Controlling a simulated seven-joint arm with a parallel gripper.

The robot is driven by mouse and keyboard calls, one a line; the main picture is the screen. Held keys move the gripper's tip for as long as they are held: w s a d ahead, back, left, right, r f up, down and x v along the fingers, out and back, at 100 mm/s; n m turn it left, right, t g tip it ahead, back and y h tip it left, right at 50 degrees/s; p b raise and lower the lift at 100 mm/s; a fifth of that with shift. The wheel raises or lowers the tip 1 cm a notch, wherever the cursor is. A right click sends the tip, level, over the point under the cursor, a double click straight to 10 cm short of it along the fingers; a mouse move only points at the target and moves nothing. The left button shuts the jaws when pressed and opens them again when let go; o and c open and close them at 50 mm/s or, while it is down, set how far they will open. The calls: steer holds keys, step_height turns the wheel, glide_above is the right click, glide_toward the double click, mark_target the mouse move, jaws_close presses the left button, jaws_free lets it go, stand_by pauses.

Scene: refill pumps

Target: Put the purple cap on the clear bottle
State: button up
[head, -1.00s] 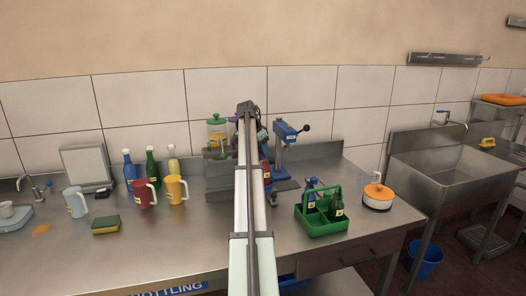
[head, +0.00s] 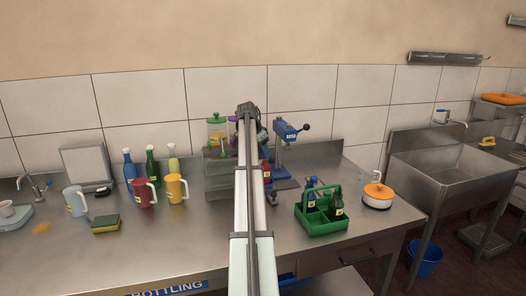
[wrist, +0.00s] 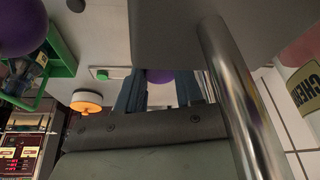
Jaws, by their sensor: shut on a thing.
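My gripper (wrist: 158,88) shows in the wrist view with its two blue-grey fingers closed around a purple cap (wrist: 160,76). Only a small rounded part of the cap shows past the dark gripper body. In the head view my own arm hides the gripper and the cap. I cannot pick out the clear bottle for certain in either view; it may be behind my arm.
A blue press (head: 284,145) stands right of my arm, and a jar with a green lid (head: 216,130) stands left. A green bottle carrier (head: 322,225) and an orange-topped round container (head: 378,196) are at the right. Mugs and bottles stand left. A large purple rounded thing (wrist: 18,25) shows in the wrist view.

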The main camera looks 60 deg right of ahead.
steer(key=shift+f, duration=0.15)
steer(key=o, duration=0.9)
steer(key=shift+r, duration=3.5)
